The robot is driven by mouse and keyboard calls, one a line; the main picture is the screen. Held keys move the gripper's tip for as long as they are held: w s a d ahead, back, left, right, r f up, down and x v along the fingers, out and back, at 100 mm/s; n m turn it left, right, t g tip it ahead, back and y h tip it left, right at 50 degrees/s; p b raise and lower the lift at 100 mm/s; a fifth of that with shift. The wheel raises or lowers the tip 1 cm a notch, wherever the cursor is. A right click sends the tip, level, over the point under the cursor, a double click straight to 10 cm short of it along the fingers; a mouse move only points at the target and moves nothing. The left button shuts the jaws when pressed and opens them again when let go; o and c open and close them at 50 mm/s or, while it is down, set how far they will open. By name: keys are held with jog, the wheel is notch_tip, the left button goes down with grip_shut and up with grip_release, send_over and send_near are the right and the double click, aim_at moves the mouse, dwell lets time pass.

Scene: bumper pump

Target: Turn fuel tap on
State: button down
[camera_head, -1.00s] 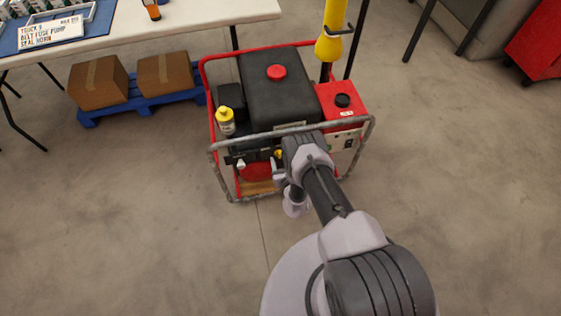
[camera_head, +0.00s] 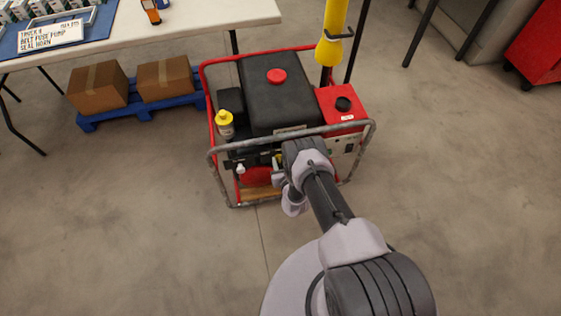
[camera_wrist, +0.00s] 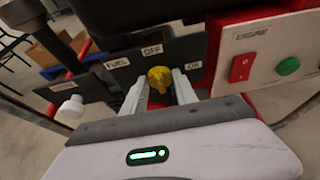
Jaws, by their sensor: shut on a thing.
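The fuel tap is a small yellow knob (camera_wrist: 159,78) on a dark panel (camera_wrist: 120,76) of the pump set. In the wrist view, labels read FUEL to its left, OFF above it and ON to its right. My gripper (camera_wrist: 160,88) has its two pale fingers on either side of the knob, shut on it. The knob's lower part is partly hidden by the fingers, and its exact pointing is hard to tell. In the head view, my wrist hides much of the panel. The pump set (camera_head: 275,92) stands on the floor in a red and grey tube frame.
A white knob (camera_wrist: 71,105) sits left of the tap. A red switch (camera_wrist: 242,67) and green button (camera_wrist: 288,66) are on a pale panel at right. The frame's grey bar (camera_head: 225,147) crosses close to my wrist. A table (camera_head: 185,22) stands behind; the floor in front is clear.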

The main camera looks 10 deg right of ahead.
jog(key=m+y, duration=0.1)
jog(key=m, duration=0.1)
jog(key=m+y, duration=0.2)
jog(key=shift+d+f, duration=0.1)
jog(key=shift+d, duration=0.25)
jog(key=shift+f+m+t+y, duration=0.15)
jog(key=shift+m+t+y, duration=0.45)
jog(key=shift+m, duration=1)
jog(key=shift+y, duration=0.3)
jog(key=c, duration=1)
grip_release()
jog(key=shift+o, duration=0.2)
jog(key=shift+s+d, duration=0.1)
